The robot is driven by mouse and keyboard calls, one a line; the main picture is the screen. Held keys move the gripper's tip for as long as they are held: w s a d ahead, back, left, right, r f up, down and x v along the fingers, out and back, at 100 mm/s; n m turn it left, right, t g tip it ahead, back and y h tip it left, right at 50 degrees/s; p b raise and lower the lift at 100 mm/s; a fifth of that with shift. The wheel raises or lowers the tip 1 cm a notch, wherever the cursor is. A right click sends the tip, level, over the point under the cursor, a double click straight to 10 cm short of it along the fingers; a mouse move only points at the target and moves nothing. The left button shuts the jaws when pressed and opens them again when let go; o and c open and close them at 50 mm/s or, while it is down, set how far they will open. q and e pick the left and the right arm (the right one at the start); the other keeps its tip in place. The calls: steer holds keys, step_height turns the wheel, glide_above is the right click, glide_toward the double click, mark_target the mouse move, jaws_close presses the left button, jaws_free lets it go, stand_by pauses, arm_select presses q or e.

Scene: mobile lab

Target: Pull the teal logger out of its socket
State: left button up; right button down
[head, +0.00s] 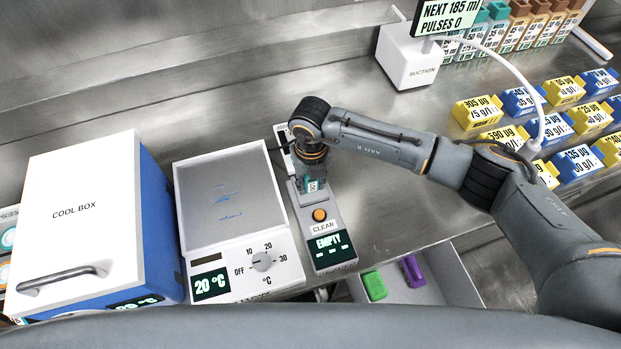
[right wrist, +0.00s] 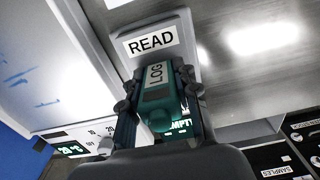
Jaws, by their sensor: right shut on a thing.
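The teal logger (right wrist: 157,92), with a white strip reading "LOG", sits between the two fingers of my right gripper (right wrist: 160,100) in the right wrist view. The gripper is shut on it. In the head view my right gripper (head: 312,168) points down over the grey reader unit (head: 331,225), with a bit of the teal logger (head: 314,185) showing below it. The reader has an orange button above "CLEAR" and a display (head: 331,247) reading "EMPTY". Its "READ" label (right wrist: 150,41) is in the right wrist view. The logger's lower end and the socket are hidden, so I cannot tell how they meet. My left gripper is not in view.
A white heater plate (head: 228,205) with a dial stands left of the reader, and a cool box (head: 80,215) is further left. An open drawer (head: 445,275) holds a green and a purple block. Yellow and blue blocks and a suction unit (head: 408,60) stand at the right and back.

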steer(key=shift+r+p, duration=1.7)
steer(key=shift+r, duration=1.25)
